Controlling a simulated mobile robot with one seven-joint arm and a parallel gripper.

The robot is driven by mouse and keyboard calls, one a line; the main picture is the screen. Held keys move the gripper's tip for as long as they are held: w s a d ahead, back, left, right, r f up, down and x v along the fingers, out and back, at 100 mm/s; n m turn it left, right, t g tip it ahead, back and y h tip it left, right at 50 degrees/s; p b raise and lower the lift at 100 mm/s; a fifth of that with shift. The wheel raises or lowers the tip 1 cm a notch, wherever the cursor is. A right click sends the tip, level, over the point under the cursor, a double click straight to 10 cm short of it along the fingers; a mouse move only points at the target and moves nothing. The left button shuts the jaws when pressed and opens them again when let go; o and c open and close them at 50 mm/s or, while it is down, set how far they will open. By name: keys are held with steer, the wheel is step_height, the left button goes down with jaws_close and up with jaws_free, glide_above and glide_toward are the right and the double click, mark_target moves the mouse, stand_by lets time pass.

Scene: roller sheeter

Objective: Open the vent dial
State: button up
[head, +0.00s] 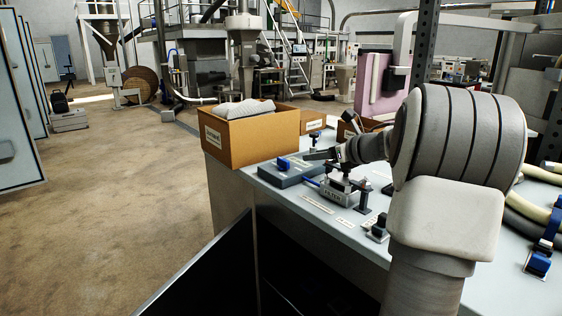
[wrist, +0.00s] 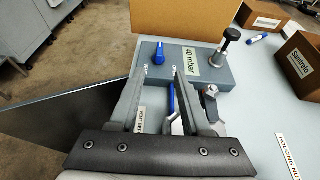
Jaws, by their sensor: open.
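A blue knob (wrist: 158,52) stands upright on a grey box (wrist: 199,68) labelled "40 mbar". The knob (head: 283,163) and box (head: 300,176) also show in the head view. The knob may be the vent dial; I cannot read a label that confirms it. My gripper (wrist: 163,75) is open and empty, its fingertips pointing toward the box, with the knob beyond them and not touched. A blue lever (wrist: 171,98) shows between the fingers. In the head view my gripper (head: 318,155) is over the bench near the box, partly hidden by my arm.
A black-topped post (wrist: 229,42) rises at the box's right. A cardboard box (head: 252,132) stands behind. Open floor (head: 130,200) lies left.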

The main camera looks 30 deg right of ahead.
mark_target(283, 159)
steer(key=b+x, duration=0.1)
steer(key=x, duration=1.4)
steer(key=shift+w+a+r, duration=0.1)
steer(key=shift+w, duration=0.2)
jaws_close()
